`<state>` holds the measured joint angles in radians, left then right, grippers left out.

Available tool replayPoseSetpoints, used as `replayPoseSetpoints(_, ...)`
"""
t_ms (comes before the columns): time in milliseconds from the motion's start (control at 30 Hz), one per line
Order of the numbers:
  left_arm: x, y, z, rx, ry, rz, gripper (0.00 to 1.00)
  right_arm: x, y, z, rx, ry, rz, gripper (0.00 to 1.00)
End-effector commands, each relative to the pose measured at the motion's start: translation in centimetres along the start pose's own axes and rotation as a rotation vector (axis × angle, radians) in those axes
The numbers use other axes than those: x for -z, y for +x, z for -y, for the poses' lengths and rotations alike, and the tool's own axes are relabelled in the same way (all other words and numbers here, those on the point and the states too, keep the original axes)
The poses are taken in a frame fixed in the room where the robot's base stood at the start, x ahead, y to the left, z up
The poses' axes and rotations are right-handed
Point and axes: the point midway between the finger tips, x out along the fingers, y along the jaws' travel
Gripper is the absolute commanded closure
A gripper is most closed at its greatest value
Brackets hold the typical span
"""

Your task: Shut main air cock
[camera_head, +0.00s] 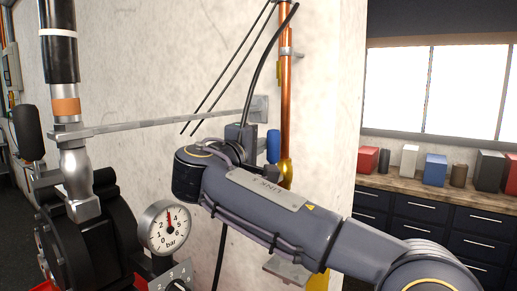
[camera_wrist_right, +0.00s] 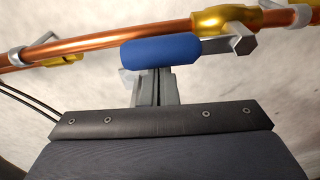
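The air cock has a blue handle (camera_head: 273,146) in front of a copper pipe (camera_head: 286,85) on the pale wall. In the right wrist view, the blue handle (camera_wrist_right: 160,52) lies roughly parallel to the pipe. A short metal lever joins it to the brass valve body (camera_wrist_right: 225,18). My right gripper (camera_head: 241,134) is just left of the handle in the head view. In the wrist view its fingers (camera_wrist_right: 157,88) look closed together, with tips at the handle's near edge. Whether they touch it is unclear. My left gripper is not in view.
A pressure gauge (camera_head: 166,228) and a dark machine (camera_head: 95,225) stand at the left. A metal bar (camera_head: 165,122) runs from the machine's pipe to the wall. Thin dark cables hang near the copper pipe. A bench (camera_head: 400,186) with boxes is at the right.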

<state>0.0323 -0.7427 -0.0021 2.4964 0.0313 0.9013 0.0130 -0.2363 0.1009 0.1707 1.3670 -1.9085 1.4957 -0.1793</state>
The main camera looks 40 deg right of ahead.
Motion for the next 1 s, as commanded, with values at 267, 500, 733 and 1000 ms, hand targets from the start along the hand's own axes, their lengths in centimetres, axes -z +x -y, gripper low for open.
replayPoseSetpoints(267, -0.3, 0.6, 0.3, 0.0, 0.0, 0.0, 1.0, -0.5, 0.0, -0.1, -0.006, 0.044, 0.003, 1.0)
replayPoseSetpoints(500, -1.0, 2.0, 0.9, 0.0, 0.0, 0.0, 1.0, -1.3, -0.1, 0.0, -0.019, 0.134, 0.004, 1.0)
replayPoseSetpoints(733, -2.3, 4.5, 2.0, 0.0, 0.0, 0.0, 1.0, -2.9, -0.4, 0.2, -0.045, 0.317, 0.004, 1.0)
replayPoseSetpoints(1000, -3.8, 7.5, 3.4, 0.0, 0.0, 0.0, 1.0, -5.0, -0.7, 0.5, -0.081, 0.573, 0.003, 1.0)
